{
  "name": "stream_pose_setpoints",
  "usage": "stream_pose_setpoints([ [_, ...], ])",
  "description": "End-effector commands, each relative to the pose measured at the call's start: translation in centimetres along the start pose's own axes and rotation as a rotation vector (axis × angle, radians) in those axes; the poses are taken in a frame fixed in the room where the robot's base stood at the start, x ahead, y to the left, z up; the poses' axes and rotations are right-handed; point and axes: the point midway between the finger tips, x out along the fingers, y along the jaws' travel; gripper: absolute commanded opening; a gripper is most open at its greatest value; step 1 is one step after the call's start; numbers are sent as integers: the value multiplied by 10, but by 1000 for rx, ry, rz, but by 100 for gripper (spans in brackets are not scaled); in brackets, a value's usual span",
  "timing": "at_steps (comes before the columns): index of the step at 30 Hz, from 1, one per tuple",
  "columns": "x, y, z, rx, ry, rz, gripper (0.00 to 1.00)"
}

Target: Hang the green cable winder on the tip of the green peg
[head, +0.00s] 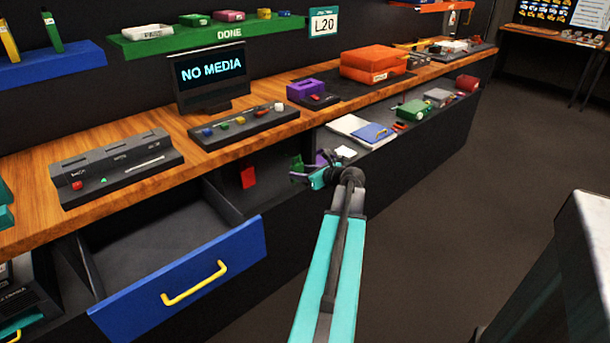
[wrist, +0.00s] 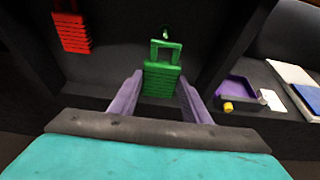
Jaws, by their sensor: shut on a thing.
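The green cable winder (wrist: 161,80) is a ribbed green block with a square loop at its top. My gripper (wrist: 159,97) is shut on it, with a purple finger on each side, and holds it upright. The green peg (wrist: 164,32) shows as a small green piece on the dark back wall, just above the loop in the wrist view. The loop appears apart from the peg, though depth is hard to judge. In the head view, my gripper (head: 311,170) is at the open bay below the counter, and the winder (head: 297,164) is partly hidden by it.
A red winder (wrist: 71,32) hangs to the left in the same bay; it also shows in the head view (head: 248,177). A divider wall stands to the right, with a purple tray (wrist: 238,90) beyond it. An open blue drawer (head: 180,280) juts out at left.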

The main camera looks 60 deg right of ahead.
Motion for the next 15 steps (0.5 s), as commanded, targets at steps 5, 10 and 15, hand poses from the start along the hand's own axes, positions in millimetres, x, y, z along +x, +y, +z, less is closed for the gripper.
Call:
stream_pose_setpoints([
  [5,7,-1,2,0,0,0,21],
  [10,13,-1,4,1,-1,0,21],
  [15,20,-1,6,1,-1,0,21],
])
